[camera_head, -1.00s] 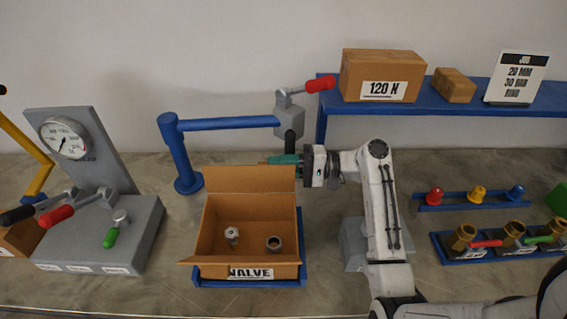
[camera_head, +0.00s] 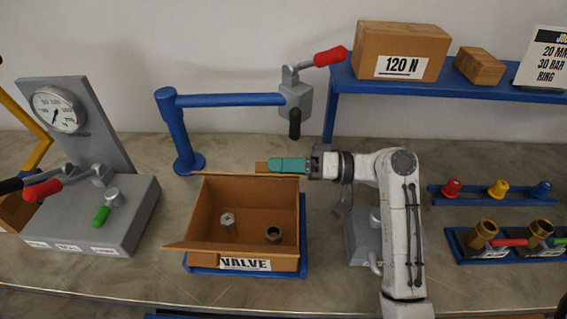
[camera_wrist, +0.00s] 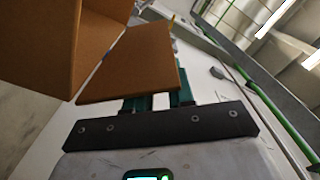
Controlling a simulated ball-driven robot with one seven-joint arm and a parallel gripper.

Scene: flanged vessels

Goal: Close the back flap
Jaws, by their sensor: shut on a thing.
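An open brown cardboard box (camera_head: 232,263) labelled VALVE stands on the table in the head view. Its back flap (camera_head: 222,174) shows almost edge-on as a thin strip along the rear rim, so its exact tilt is hard to judge. My gripper (camera_head: 277,166), with green fingers, reaches in from the right at the flap's right part and is shut on it. In the wrist view the brown flap (camera_wrist: 138,62) lies over the green fingers (camera_wrist: 158,101), which partly hide behind it.
A blue post arm (camera_head: 230,99) with a red-handled valve hangs behind. A gauge stand (camera_head: 135,215) is at left, a blue shelf (camera_head: 440,90) at right.

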